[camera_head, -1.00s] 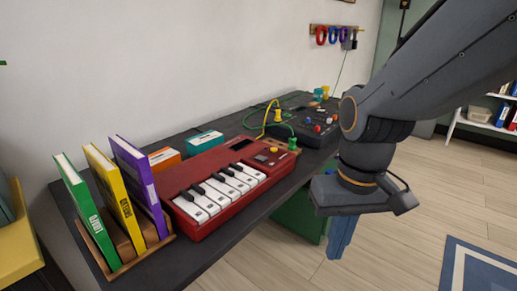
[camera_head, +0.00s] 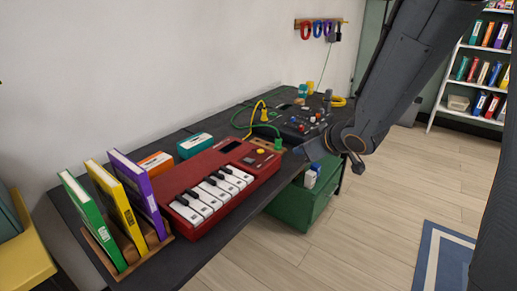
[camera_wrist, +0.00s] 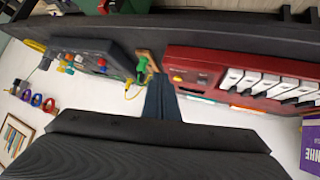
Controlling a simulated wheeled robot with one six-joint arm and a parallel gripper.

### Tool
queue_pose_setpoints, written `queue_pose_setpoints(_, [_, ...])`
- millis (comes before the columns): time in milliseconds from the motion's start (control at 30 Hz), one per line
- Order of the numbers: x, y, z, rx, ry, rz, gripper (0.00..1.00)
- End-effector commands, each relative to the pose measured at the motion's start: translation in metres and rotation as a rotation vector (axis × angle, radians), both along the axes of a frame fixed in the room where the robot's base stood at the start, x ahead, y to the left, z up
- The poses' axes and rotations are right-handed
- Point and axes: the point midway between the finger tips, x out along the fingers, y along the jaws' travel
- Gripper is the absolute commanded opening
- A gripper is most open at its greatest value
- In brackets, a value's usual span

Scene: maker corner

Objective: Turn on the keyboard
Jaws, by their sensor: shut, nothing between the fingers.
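The red keyboard (camera_head: 222,181) lies on the dark workbench, its white and black keys facing the front. Its upper right corner has a dark display (camera_head: 230,147), a yellow knob (camera_head: 260,151) and small controls too small to make out. In the wrist view the keyboard (camera_wrist: 205,58) is at the upper right, with its control end nearest the fingers. My gripper (camera_wrist: 160,80) is shut and empty, its dark blue fingers pointing towards the gap beside that end. I cannot tell whether they touch anything.
A mixer (camera_head: 302,124) with coloured knobs stands right of the keyboard, with green and yellow cables between. A book rack (camera_head: 150,247) stands at the left. An orange box (camera_head: 156,161) and a teal box (camera_head: 195,145) lie behind. A green cabinet (camera_head: 298,207) is under the bench.

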Motion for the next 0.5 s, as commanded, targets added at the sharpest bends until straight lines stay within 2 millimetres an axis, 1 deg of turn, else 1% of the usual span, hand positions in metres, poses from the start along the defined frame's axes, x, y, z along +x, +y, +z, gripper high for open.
queue_pose_setpoints(67, [0.002,0.014,0.009,0.074,-0.043,0.099,0.0])
queue_pose_setpoints(133, [0.0,0.028,0.015,0.143,-0.073,0.184,0.0])
queue_pose_setpoints(233, [-0.008,0.043,0.022,0.229,-0.098,0.279,0.0])
queue_pose_setpoints(367, [-0.018,0.053,0.029,0.3,-0.11,0.353,0.0])
queue_pose_setpoints(500, [-0.021,0.057,0.031,0.326,-0.115,0.379,0.0])
